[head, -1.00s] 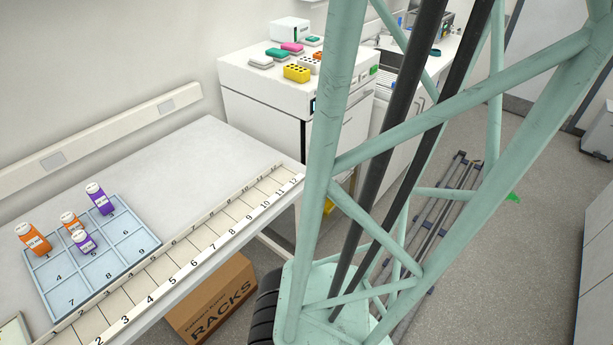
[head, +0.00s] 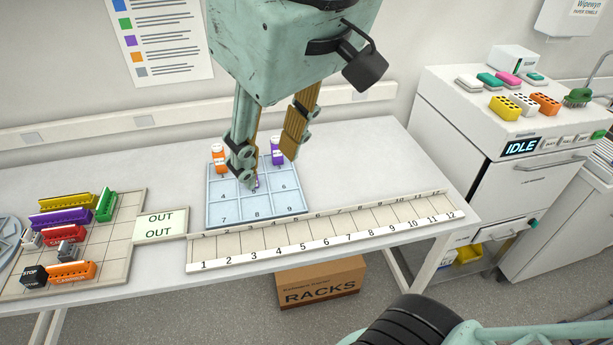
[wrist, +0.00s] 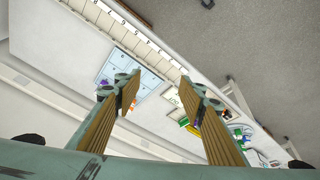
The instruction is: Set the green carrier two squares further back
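The green carrier (head: 105,204) stands on the gridded board (head: 118,245) at the left of the head view, near the board's back edge. Its long side runs front to back, just right of the yellow carrier (head: 66,202) and the purple carrier (head: 62,218). My gripper (head: 267,160) is high over the numbered blue tray, well right of the green carrier. In the wrist view my gripper (wrist: 160,95) has its two fingers wide apart with nothing between them.
A red carrier (head: 64,236), an orange carrier (head: 72,272), small grey pieces and a dark STOP block (head: 33,276) share the board. An OUT plate (head: 160,226) lies at its right. The blue tray (head: 232,212) holds bottles partly hidden by my gripper. A numbered strip (head: 330,236) lines the table front.

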